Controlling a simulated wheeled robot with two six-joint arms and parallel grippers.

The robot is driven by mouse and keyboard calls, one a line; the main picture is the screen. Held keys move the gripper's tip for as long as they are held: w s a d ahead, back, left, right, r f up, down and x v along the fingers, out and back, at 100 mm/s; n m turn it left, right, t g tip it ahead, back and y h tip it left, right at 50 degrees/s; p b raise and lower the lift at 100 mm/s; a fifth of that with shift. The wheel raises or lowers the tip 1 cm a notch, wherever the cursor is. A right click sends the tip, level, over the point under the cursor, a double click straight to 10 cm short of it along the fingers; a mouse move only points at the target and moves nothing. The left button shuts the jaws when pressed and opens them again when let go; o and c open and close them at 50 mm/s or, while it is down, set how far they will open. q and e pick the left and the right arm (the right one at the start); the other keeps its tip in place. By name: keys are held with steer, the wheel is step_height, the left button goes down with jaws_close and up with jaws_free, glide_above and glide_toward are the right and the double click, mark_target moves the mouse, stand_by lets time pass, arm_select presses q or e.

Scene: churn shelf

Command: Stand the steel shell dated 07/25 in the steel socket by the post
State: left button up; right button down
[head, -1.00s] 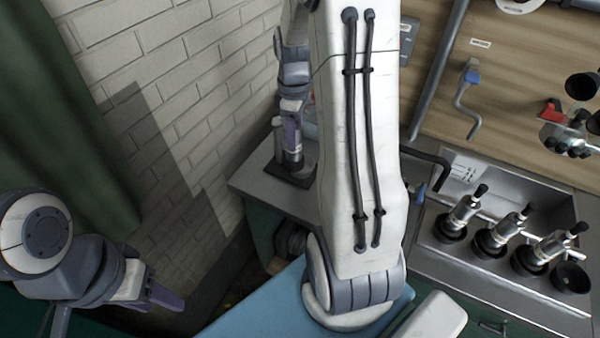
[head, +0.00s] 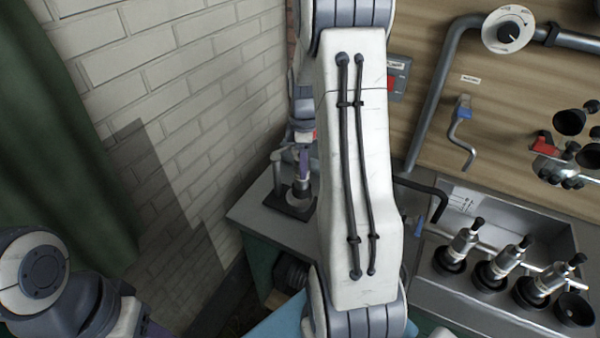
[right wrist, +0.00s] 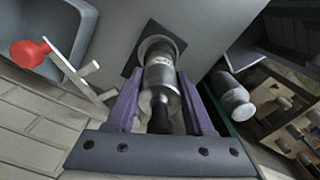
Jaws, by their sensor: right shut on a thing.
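My right gripper (right wrist: 163,112) is shut on a steel shell (right wrist: 160,76) with a dark narrow end toward the wrist camera. Its small pale label is too small to read. The shell's far end overlaps the ring of a steel socket (right wrist: 144,46) on a dark square plate; I cannot tell whether it is inside or just above. In the head view the right gripper (head: 303,152) holds the shell upright over the dark base (head: 280,204) on the grey counter, partly hidden by my arm.
A grey cylinder (right wrist: 232,97) stands beside the socket near the counter edge. Three shells (head: 498,262) stand in dark cups in the steel sink, beside an empty cup (head: 574,310). A brick wall (head: 200,120) borders the counter.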

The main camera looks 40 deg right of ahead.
steer(key=shift+w+a+f, duration=0.25)
steer(key=shift+w+f, duration=0.15)
steer(key=shift+f+p, duration=0.55)
steer(key=shift+f, duration=1.3)
steer(key=shift+f, duration=0.2)
steer(key=shift+c, duration=1.4)
jaws_free()
steer(key=shift+r, duration=0.1)
